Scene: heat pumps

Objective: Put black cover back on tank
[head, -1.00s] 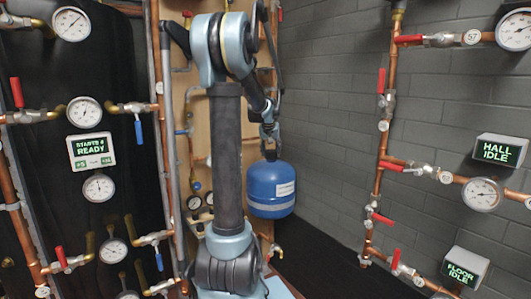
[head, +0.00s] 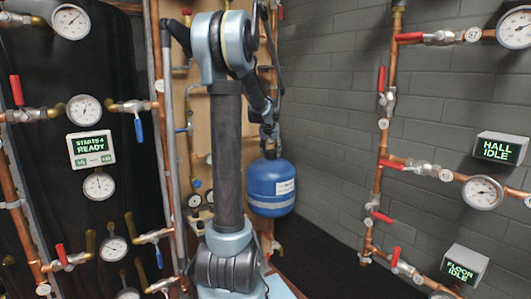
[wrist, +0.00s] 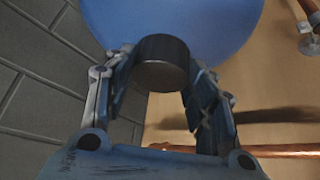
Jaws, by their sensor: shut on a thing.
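The blue tank (head: 271,188) with a pale band and a white label hangs upright in the middle of the head view. Its blue rounded surface also fills the top of the wrist view (wrist: 200,25). My gripper (head: 269,150) is just above the tank's top. In the wrist view, my gripper (wrist: 161,68) is shut on the black cover (wrist: 162,62), a short dark cylinder between the two fingers. The cover overlaps the tank's edge in that view. I cannot tell whether it touches the tank. The cover is not clear in the head view.
A grey block wall (head: 325,120) stands right of the tank, with copper pipes (head: 380,150) and red-handled valves further right. A wooden panel (wrist: 260,80) with a copper pipe (wrist: 285,150) lies behind. Gauges and valves crowd the left.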

